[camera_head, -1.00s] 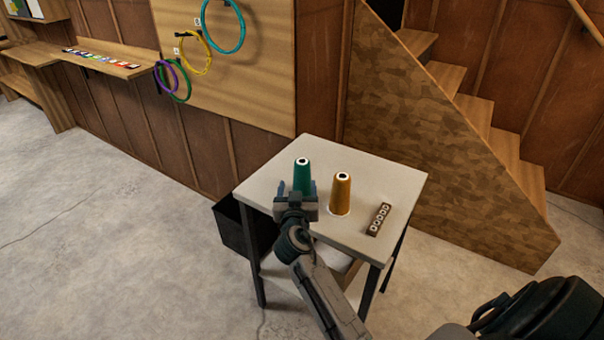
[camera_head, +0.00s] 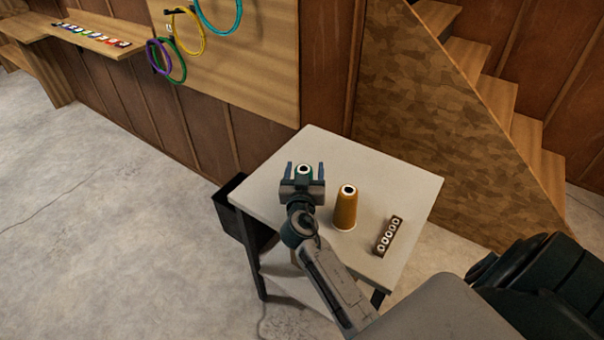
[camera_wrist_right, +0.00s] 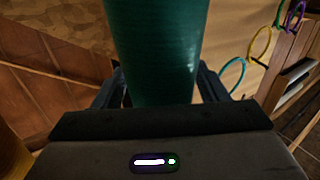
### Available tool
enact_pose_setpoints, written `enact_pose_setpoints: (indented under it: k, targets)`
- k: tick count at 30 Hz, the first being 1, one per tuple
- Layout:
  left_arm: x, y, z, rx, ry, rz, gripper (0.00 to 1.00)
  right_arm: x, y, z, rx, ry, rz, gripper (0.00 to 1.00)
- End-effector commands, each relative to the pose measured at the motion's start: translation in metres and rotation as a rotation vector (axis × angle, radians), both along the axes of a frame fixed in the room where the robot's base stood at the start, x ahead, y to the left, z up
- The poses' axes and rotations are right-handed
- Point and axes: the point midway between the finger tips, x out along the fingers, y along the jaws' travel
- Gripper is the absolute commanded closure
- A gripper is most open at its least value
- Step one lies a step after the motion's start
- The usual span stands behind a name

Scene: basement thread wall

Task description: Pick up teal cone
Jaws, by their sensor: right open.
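The teal cone (camera_head: 304,171) stands on the small table (camera_head: 400,180); in the head view my right gripper hides all but its top. In the right wrist view the cone (camera_wrist_right: 156,50) fills the upper middle, upright between the two fingers. My right gripper (camera_head: 304,170) is open, with one finger on each side of the cone; it also shows in the right wrist view (camera_wrist_right: 158,88). I cannot tell whether a finger touches the cone. My left gripper is not in view.
An orange cone (camera_head: 345,208) stands just right of my right gripper. A dark strip with several white rings (camera_head: 389,236) lies near the table's right edge. A black bin (camera_head: 229,212) is beside the table at left. Wooden stairs (camera_head: 490,95) rise behind.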

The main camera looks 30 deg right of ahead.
Motion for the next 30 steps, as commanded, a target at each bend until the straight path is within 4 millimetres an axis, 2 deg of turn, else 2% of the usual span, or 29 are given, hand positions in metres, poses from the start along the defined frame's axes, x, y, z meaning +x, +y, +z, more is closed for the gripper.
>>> enact_pose_setpoints:
  k: [8,18,30]
  targets:
    - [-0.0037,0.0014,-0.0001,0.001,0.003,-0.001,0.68,-0.0016,0.0001,-0.0004,0.001,-0.001,-0.002,0.33]
    - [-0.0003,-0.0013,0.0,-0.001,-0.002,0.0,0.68,-0.0017,0.0,-0.0012,0.001,0.002,-0.002,0.98]
    - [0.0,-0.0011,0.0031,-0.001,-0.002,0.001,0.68,0.0025,0.0001,0.0049,0.001,0.002,0.001,0.98]
